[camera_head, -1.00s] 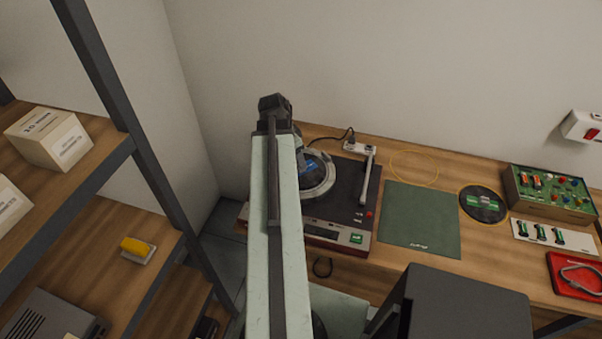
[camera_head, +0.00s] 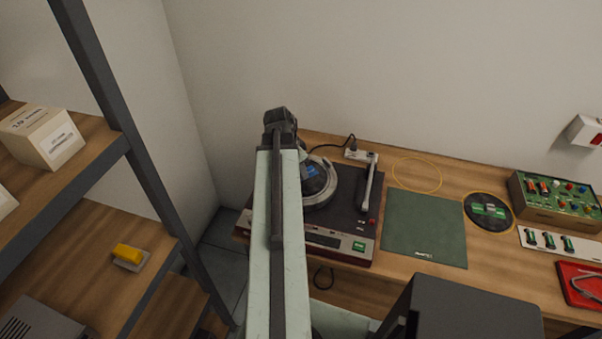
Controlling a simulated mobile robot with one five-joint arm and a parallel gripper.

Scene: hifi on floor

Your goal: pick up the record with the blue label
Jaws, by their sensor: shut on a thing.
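The record with the blue label (camera_head: 313,173) shows just right of my arm, over the left part of the silver platter (camera_head: 333,192) of the turntable (camera_head: 330,232). Its left part is hidden behind my arm. The platter's silver rim shows beyond the record's right edge, so the record sits off-centre to the left in the picture. My gripper (camera_head: 280,124) is at the dark far end of my arm, shut on the record. Its fingertips and the exact grip are hidden. How high the record is above the platter is unclear.
A record with a green label (camera_head: 488,211) lies right of the green mat (camera_head: 425,229). The tonearm (camera_head: 369,182) stands right of the platter. A circuit box (camera_head: 555,202) and red tray (camera_head: 582,283) are further right. Shelves (camera_head: 95,160) stand close on the left; a wall is behind.

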